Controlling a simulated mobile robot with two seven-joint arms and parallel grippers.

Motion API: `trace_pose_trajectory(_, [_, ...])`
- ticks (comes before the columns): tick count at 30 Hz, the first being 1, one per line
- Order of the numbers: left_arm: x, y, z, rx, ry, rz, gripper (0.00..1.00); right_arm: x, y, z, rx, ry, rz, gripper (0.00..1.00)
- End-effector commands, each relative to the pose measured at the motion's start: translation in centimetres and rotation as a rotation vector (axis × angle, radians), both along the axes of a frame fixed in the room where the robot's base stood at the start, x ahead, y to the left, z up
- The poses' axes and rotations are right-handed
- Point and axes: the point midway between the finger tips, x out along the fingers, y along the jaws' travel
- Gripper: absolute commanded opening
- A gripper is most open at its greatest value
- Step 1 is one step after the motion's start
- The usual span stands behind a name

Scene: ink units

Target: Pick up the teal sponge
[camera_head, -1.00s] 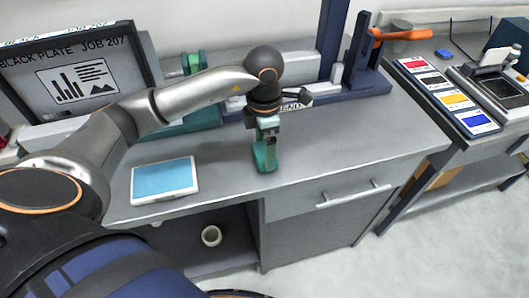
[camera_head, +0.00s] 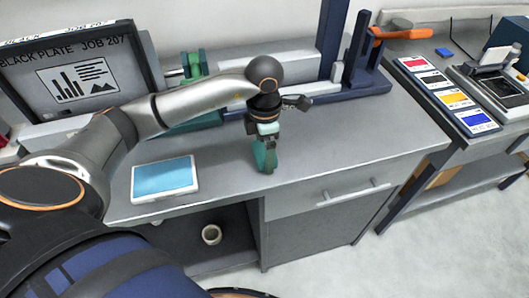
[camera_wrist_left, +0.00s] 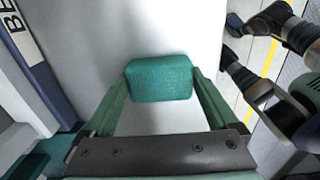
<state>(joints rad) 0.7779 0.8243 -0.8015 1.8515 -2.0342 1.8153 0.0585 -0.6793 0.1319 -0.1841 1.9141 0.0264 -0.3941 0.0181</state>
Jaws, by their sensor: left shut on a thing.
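The teal sponge (camera_wrist_left: 160,78) shows in the left wrist view as a small rounded block between the tips of two green fingers. My left gripper (camera_head: 265,160) is shut on it, with a finger against each side. In the head view the gripper points down over the grey worktop, right of the blue-topped tablet-like pad. There the green fingers and the sponge are close in colour, and I cannot clearly tell them apart or see whether the sponge touches the worktop. My right gripper cannot be made out in either view.
The blue-topped pad (camera_head: 164,179) lies left of the gripper near the worktop's front edge. A monitor (camera_head: 75,75) stands at the back left, and a dark blue frame (camera_head: 365,75) stands behind to the right. The worktop (camera_head: 345,135) is clear right of the gripper.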

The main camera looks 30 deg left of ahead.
Motion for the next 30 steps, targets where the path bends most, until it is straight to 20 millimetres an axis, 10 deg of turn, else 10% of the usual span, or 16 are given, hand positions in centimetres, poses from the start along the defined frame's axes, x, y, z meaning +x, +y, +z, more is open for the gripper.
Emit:
trace_pose_trajectory(15, [0.2,0.0,3.2,-0.001,-0.009,-0.001,0.40,0.0,0.0,-0.9,0.001,-0.001,-0.001,1.00])
trace_pose_trajectory(30, [-10.4,-1.5,11.6,0.003,-0.005,-0.003,0.40,0.1,0.0,-0.8,0.001,-0.001,-0.001,1.00])
